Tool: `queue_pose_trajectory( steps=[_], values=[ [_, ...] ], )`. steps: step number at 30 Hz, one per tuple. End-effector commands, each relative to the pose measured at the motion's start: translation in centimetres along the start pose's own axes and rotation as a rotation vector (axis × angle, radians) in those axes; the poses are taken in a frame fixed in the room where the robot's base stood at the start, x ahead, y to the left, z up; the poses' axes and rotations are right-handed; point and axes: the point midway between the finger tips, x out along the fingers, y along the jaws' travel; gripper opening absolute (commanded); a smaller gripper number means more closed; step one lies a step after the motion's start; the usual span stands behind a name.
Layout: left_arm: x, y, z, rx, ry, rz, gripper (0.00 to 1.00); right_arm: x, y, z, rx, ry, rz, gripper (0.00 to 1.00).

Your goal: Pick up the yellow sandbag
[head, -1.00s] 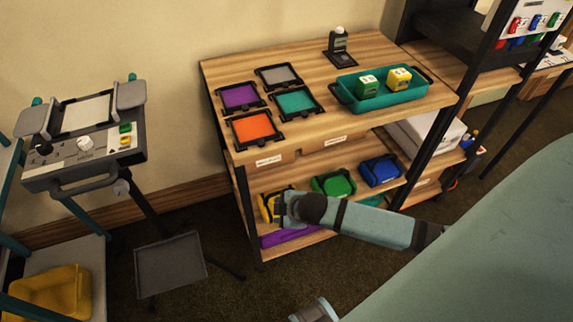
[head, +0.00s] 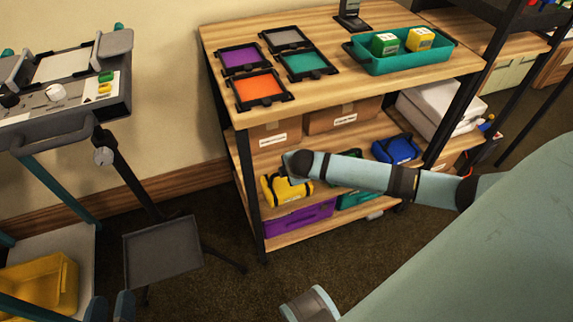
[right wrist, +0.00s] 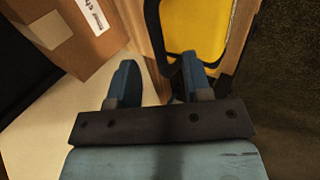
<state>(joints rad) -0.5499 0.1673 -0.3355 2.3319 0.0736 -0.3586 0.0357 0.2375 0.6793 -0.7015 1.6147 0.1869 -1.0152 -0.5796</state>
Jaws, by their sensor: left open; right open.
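The yellow sandbag (head: 287,188), with black straps, sits at the left end of the middle shelf of the wooden rack. My right gripper (right wrist: 160,75) is open with nothing between its fingers. In the right wrist view, the yellow bag (right wrist: 196,28) and its black edging lie just beyond the right fingertip; I cannot tell whether they touch. In the head view, my right arm's end hides the bag's upper right part. My left gripper (head: 110,306) shows only its fingertips at the bottom left edge, open and far from the bag.
A blue sandbag (head: 396,149) sits further right on that shelf. Cardboard boxes (head: 345,117) stand behind. A purple bin (head: 298,218) is below. A teal tray (head: 385,66) is on the tabletop. A stand with a grey plate (head: 162,250) is left of the rack.

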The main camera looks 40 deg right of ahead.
Motion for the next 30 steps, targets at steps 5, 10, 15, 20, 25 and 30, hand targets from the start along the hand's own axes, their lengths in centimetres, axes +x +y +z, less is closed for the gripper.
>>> queue_pose_trajectory(
  steps=[5,10,15,20,25,30],
  values=[
    [0.2,0.5,-0.9,-0.007,0.06,0.02,0.43,1.6,-0.1,-0.1,0.002,0.001,0.001,0.45],
    [0.3,1.7,-3.3,-0.023,0.19,0.068,0.43,4.1,-0.1,-0.3,0.001,0.0,0.0,0.45],
    [0.2,2.4,-4.8,-0.035,0.257,0.094,0.43,5.4,0.1,-0.3,0.001,0.001,0.0,0.45],
    [0.1,2.5,-5.1,-0.037,0.264,0.096,0.43,5.4,0.1,-0.3,0.0,0.001,0.0,0.45],
    [0.1,2.5,-5.0,-0.037,0.263,0.096,0.43,5.4,0.1,-0.3,0.0,0.001,0.0,0.24],
    [0.1,2.5,-5.0,-0.036,0.262,0.096,0.43,5.4,0.1,-0.3,0.0,0.001,0.0,0.0]
  ],
)
